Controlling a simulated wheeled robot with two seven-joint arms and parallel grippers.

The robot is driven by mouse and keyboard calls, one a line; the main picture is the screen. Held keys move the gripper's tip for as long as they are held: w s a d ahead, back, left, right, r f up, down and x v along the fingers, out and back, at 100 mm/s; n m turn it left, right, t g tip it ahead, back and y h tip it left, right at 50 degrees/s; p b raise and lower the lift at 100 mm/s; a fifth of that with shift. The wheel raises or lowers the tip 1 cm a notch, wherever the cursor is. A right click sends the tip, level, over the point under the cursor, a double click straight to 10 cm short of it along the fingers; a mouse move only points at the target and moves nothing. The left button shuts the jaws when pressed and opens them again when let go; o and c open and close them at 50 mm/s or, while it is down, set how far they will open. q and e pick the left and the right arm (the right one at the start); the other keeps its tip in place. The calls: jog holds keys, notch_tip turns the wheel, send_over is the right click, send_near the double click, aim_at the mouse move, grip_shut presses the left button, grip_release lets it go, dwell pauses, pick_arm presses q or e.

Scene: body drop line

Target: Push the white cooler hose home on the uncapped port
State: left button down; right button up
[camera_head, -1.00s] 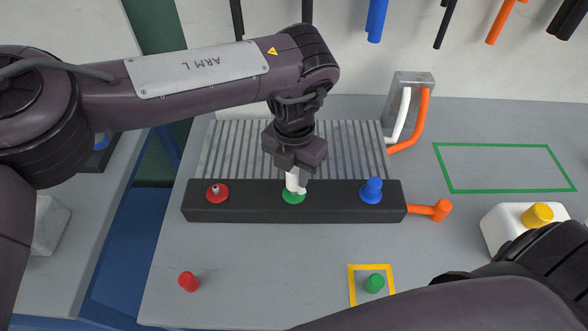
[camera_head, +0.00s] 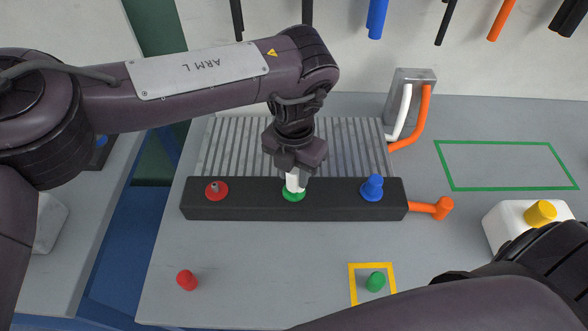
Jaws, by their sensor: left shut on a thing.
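My left gripper (camera_head: 296,172) is shut on the white cooler hose (camera_head: 293,182) and points down over the middle of the black bar. The hose's end stands roughly upright at the green-ringed port (camera_head: 292,196); how deep it sits cannot be told. The red-ringed port (camera_head: 216,189) at the bar's left shows a bare metal stub. The blue port (camera_head: 372,188) at the right has a blue cap on it. A green cap (camera_head: 375,282) lies in the yellow square, and a red cap (camera_head: 187,280) lies at the front left. My right gripper is out of view.
The black bar (camera_head: 240,211) fronts a ribbed grey cooler (camera_head: 345,140). White and orange hoses meet a metal block (camera_head: 416,78) behind. An orange fitting (camera_head: 442,208) sticks out right. A white container with a yellow cap (camera_head: 540,213) stands far right. The green-outlined area (camera_head: 505,166) is empty.

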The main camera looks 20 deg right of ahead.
aim_at(294, 169)
pick_arm(q)
jog(key=shift+f+b, duration=0.55)
jog(key=shift+f, duration=0.3)
jog(key=c, duration=1)
grip_release()
jog(key=shift+o, duration=0.2)
jog(key=shift+r, duration=0.1)
notch_tip(294, 169, up, 8)
jog(key=shift+f+b, duration=0.15)
jog(key=shift+b, duration=0.55)
